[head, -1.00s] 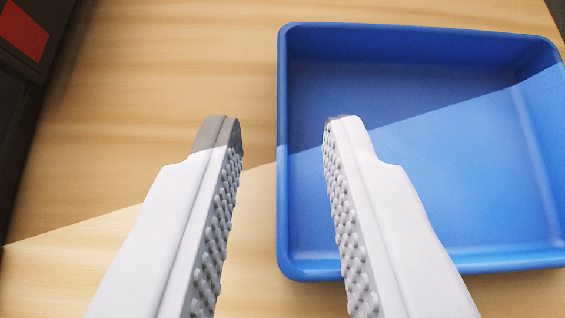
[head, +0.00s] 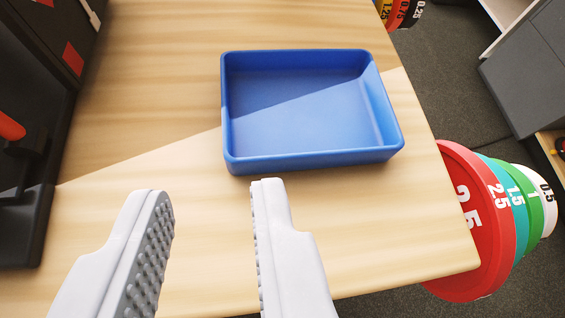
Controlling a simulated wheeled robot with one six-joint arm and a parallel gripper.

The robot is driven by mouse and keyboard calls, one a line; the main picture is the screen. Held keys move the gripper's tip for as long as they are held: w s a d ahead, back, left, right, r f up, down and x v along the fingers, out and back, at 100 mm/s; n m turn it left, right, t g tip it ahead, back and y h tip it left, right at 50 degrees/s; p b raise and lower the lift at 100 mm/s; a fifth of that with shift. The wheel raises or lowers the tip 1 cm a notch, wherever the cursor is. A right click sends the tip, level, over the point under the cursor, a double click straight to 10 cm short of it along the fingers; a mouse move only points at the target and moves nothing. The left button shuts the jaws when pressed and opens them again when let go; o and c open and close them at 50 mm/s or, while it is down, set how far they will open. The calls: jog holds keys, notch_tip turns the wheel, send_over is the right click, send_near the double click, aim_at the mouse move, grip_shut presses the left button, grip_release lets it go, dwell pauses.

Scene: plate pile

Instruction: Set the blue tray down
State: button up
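The blue tray (head: 312,159) is an empty, shallow rectangular tray. It rests flat on the wooden table (head: 400,225), partly in shadow and partly in bright light. My gripper (head: 210,190) is open with nothing between its fingers. Its pale, studded fingers are on the near side of the tray; the right fingertip shows just in front of the tray's near wall, apart from it as far as I can tell.
A dark case with red marks (head: 35,130) stands at the table's left. Numbered coloured weight plates (head: 470,220) hang beyond the right edge, with more at the top. Grey cabinets (head: 530,80) stand at the right. The table's near part is clear.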

jog(key=shift+r, duration=0.1)
jog(key=s+d+r+m+t, duration=0.15)
jog(key=d+r, duration=0.25)
jog(key=r, duration=0.4)
jog(key=s+d+r+t, duration=0.1)
jog(key=s+d+r, duration=0.2)
jog(key=d+r, duration=0.35)
jog(key=s+d+r+t, duration=0.1)
jog(key=s+d+r, duration=0.2)
jog(key=r, duration=0.7)
jog(key=s+d+r+m+t+h, duration=0.1)
jog(key=s+d+r, duration=0.3)
jog(key=s+r, duration=0.3)
jog(key=s+d+r+t+h, duration=0.2)
jog(key=s+d+r, duration=0.3)
jog(key=s+r, duration=0.3)
jog(key=s, duration=0.2)
jog(key=shift+s+d+m, duration=0.25)
jog(key=shift+s+m, duration=0.05)
jog(key=shift+m, duration=0.05)
